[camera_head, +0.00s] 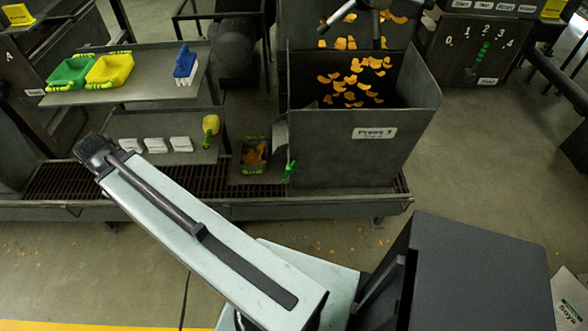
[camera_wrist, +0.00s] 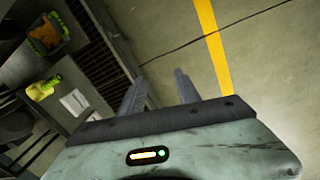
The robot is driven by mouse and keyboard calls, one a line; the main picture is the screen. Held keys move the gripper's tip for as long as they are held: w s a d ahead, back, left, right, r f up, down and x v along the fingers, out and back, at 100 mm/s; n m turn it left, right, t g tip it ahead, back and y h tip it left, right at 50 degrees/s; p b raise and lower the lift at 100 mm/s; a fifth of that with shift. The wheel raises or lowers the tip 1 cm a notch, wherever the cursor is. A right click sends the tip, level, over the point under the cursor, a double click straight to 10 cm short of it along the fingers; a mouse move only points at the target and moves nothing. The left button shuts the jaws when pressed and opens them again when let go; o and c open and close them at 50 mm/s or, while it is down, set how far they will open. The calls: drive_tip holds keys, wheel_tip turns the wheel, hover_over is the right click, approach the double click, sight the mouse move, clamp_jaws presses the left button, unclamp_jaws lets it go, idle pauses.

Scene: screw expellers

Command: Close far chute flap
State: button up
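A grey press hopper (camera_head: 350,150) labelled "Press 3" stands right of centre in the head view, with orange pieces inside. A grey chute-like part (camera_head: 281,133) is on its left side. A small green handle (camera_head: 290,168) sits low near it. I cannot tell which part is the far chute flap, or whether it is open. My gripper (camera_wrist: 160,90) shows two fingers spread apart with nothing between them in the wrist view. In the head view my arm reaches up and left, its end near the white cards, well left of the press.
A dark bin (camera_head: 255,168) of orange pieces stands left of the press, and it shows in the wrist view (camera_wrist: 64,28). A yellow scoop (camera_head: 210,125) and white cards (camera_head: 156,145) lie on the lower shelf. Green and yellow trays (camera_head: 110,84) sit above. Floor in front is open.

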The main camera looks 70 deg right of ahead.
drive_tip(key=s+d+f+b, duration=0.1)
drive_tip(key=s+d+f, duration=0.1)
drive_tip(key=d, duration=0.4)
drive_tip(key=s+d+f+b, duration=0.1)
drive_tip(key=s+d+f, duration=0.1)
drive_tip(key=d, duration=0.3)
drive_tip(key=n+g+h+b, duration=0.2)
drive_tip(key=n+g+b, duration=0.1)
drive_tip(key=n+b, duration=0.3)
hover_over(294, 164)
drive_tip(key=w+a+b, duration=0.1)
drive_tip(key=w, duration=0.1)
wheel_tip(294, 164, down, 5)
drive_tip(key=m, duration=0.1)
drive_tip(key=b+x, duration=0.4)
drive_tip(key=x, duration=0.1)
drive_tip(key=b+x, duration=0.2)
drive_tip(key=b, duration=0.1)
drive_tip(key=shift+w+a+f, duration=0.2)
drive_tip(key=shift+w+f, duration=0.05)
drive_tip(key=shift+f, duration=0.05)
drive_tip(key=shift+s+d+f, duration=0.15)
drive_tip(key=shift+s+f, duration=0.05)
drive_tip(key=shift+f, duration=0.1)
drive_tip(key=shift+r, duration=0.1)
clamp_jaws()
